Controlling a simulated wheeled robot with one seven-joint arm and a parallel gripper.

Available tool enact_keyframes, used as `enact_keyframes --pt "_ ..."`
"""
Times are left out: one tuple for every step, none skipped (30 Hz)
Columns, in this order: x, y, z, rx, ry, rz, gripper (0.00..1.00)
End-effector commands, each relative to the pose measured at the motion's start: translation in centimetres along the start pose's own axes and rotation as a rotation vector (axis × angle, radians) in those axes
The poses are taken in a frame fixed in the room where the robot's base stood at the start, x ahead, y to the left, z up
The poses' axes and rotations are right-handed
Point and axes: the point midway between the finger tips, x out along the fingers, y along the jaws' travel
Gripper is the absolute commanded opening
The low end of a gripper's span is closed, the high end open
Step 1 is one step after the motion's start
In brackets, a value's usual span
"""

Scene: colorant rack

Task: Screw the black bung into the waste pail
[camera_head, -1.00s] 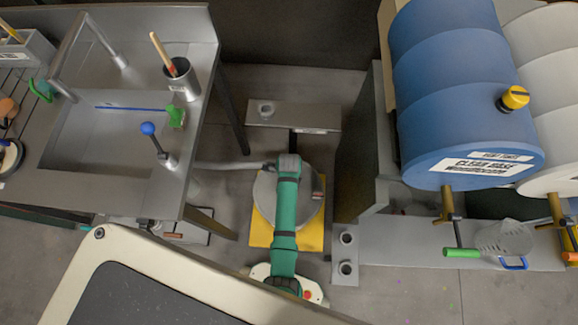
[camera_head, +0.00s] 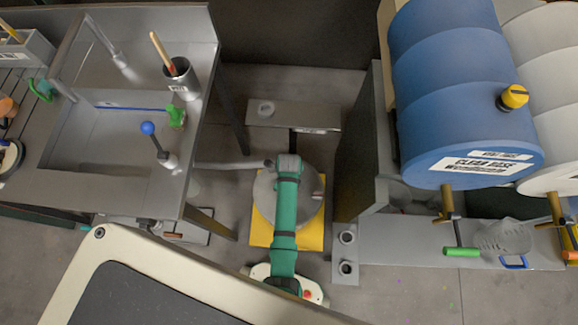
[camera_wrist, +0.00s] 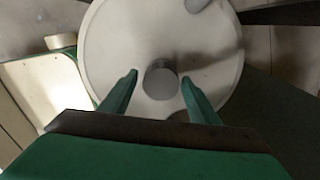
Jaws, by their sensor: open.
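The waste pail appears as a grey round lid (camera_head: 268,205) under my green arm, standing on a yellow base. In the wrist view the pale round lid (camera_wrist: 115,45) fills the middle. A grey, short round piece (camera_wrist: 160,82) stands on the lid, between my fingers. I cannot tell for sure whether it is the bung; it looks grey rather than black. My gripper (camera_wrist: 158,76) is open, with one green finger on each side of this piece and a visible gap on both sides. In the head view my arm hides the gripper and part of the lid.
A grey shelf (camera_head: 318,117) with a small ring-shaped part (camera_head: 266,108) stands behind the pail. A sink bench (camera_head: 55,190) is on the left. A blue drum (camera_head: 455,90) is on the right, above a low grey bench (camera_head: 400,245) with round cups.

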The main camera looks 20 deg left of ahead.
Motion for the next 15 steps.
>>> enact_keyframes --pt "-0.01 -0.04 0.02 -0.043 0.000 0.000 0.56" --pt "-0.01 -0.04 0.03 -0.077 0.000 0.000 0.56" --pt "-0.01 -0.05 0.05 -0.123 0.000 -0.001 0.56" --pt "-0.01 -0.05 0.06 -0.158 0.000 -0.001 0.56" --pt "-0.01 -0.06 0.07 -0.192 0.000 -0.001 0.56" --pt "-0.01 -0.07 0.09 -0.238 0.000 -0.001 0.56" --pt "-0.01 -0.07 0.10 -0.272 0.000 -0.001 0.56" --pt "-0.01 -0.08 0.10 -0.306 0.000 -0.001 0.56" --pt "-0.01 -0.09 0.11 -0.352 0.000 -0.001 0.56" --pt "-0.02 -0.10 0.12 -0.386 0.000 -0.001 0.56" --pt "-0.01 -0.11 0.12 -0.420 0.000 -0.001 0.56" --pt "-0.01 -0.13 0.12 -0.464 0.000 -0.001 0.56" --pt "-0.01 -0.14 0.13 -0.498 0.000 -0.001 0.56" --pt "-0.02 -0.15 0.13 -0.532 0.000 -0.001 0.56" --pt "-0.01 -0.16 0.13 -0.578 0.000 -0.001 0.56"
